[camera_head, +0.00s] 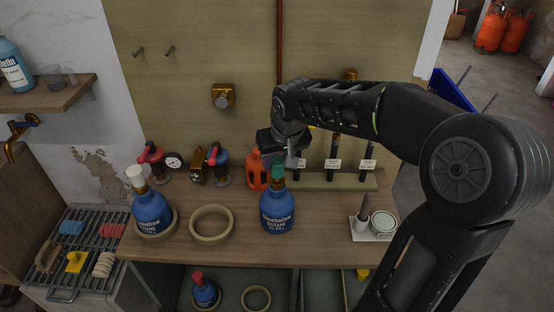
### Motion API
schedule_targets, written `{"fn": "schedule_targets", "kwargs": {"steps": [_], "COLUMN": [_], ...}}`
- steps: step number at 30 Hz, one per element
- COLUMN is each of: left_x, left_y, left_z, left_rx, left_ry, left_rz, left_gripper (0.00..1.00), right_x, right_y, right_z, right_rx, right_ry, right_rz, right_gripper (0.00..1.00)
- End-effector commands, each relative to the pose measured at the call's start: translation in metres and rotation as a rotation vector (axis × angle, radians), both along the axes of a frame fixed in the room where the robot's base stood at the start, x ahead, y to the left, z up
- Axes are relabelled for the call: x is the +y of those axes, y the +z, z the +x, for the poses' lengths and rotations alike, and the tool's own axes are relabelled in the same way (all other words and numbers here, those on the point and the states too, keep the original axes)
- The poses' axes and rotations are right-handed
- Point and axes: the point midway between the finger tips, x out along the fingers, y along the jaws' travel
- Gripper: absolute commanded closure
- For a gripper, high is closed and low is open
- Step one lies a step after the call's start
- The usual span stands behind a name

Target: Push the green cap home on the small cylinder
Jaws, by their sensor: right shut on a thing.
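The green cap (278,172) is at the top of a blue cylinder (277,209) labelled butane, near the middle of the wooden bench. The cylinder looks upright. My right gripper (279,160) reaches down from above and is shut on the green cap. The fingers partly hide the cap, so I cannot tell how far down on the neck it sits. My left gripper is not in view.
An empty ring (211,224) lies left of the cylinder. A white-capped blue cylinder (151,208) stands in another ring. An orange container (257,171) and a wooden rack (330,181) are behind. A white tray (373,227) is at right. A red-capped cylinder (204,291) is below.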

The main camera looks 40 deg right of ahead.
Motion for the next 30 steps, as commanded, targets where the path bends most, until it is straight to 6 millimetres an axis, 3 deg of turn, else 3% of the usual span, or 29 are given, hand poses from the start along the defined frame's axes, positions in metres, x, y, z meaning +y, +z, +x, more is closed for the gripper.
{"fn": "schedule_targets", "kwargs": {"steps": [30], "left_x": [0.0], "left_y": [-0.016], "left_z": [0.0], "left_rx": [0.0], "left_ry": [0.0], "left_rz": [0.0], "left_gripper": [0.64], "right_x": [0.0], "right_y": [-0.017], "right_z": [0.0], "right_rx": [0.002], "right_ry": [0.0], "right_rz": [0.001], "right_gripper": [1.0]}}
